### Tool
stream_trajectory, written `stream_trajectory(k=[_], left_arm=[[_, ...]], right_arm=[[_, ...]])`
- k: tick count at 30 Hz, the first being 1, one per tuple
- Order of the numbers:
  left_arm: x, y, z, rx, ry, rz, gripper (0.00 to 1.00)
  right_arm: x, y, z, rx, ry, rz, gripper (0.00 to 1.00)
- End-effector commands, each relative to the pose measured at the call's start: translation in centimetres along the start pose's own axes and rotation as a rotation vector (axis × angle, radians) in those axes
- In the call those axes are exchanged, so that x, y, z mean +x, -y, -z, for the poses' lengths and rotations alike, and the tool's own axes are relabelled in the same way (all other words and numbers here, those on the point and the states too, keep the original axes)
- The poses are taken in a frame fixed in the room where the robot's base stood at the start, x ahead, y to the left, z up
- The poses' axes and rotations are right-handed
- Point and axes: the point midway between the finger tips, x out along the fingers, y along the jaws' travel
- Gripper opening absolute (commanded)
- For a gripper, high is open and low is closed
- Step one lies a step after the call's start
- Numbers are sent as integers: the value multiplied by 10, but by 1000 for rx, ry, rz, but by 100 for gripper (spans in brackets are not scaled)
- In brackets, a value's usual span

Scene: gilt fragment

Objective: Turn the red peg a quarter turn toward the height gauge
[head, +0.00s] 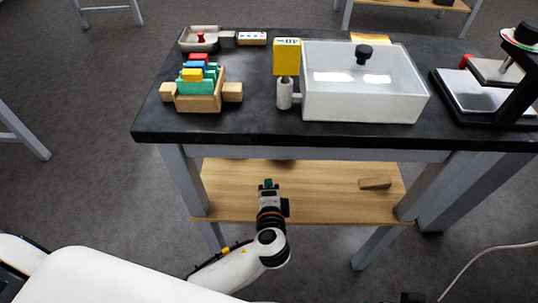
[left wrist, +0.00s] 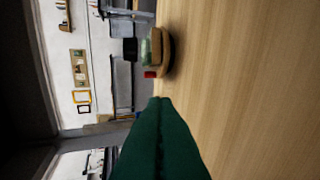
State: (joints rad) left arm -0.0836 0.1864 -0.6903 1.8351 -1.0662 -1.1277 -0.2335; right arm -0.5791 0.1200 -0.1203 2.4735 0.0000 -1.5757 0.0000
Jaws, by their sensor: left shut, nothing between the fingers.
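The red peg cannot be singled out for certain. A small red piece (head: 200,37) stands in a grey dish at the back left of the bench. A red block (head: 199,57) shows in a wooden holder (head: 201,103) with blue, yellow and green pieces. I cannot tell which item is the height gauge; a yellow sign on a pale post (head: 286,57) stands beside the white basin. My left gripper (head: 268,183) is shut and empty over the lower wooden shelf, below the bench top. Its green fingers (left wrist: 160,140) fill the lower left wrist view. My right gripper is not visible.
A white basin (head: 362,108) stands on the dark bench top (head: 240,126). A black-armed device (head: 495,112) is at the right. A wooden block (head: 375,183) lies on the lower shelf (head: 320,205). The bench's front strip is clear.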

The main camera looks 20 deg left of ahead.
Motion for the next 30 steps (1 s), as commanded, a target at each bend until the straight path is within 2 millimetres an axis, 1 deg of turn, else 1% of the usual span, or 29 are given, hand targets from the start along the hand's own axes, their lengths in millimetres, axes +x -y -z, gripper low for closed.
stream_trajectory(k=[2, 5, 8, 15, 18, 22, 27, 30], left_arm=[[5, -2, -6, 32, 14, -29, 0], [15, -3, -6, 40, 15, -36, 0], [32, -3, -6, 38, 13, -36, 0], [85, -4, -7, 36, 13, -36, 0], [105, -5, -7, 35, 12, -34, 0], [123, -13, -7, 34, 13, -33, 0], [136, -17, -8, 34, 14, -30, 0], [139, -19, -8, 34, 15, -30, 0]], right_arm=[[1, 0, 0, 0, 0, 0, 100], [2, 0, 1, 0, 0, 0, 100], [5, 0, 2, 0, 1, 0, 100], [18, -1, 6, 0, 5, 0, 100], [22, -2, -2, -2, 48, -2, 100], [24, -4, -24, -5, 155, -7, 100], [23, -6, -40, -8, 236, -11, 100], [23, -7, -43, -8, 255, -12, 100]])
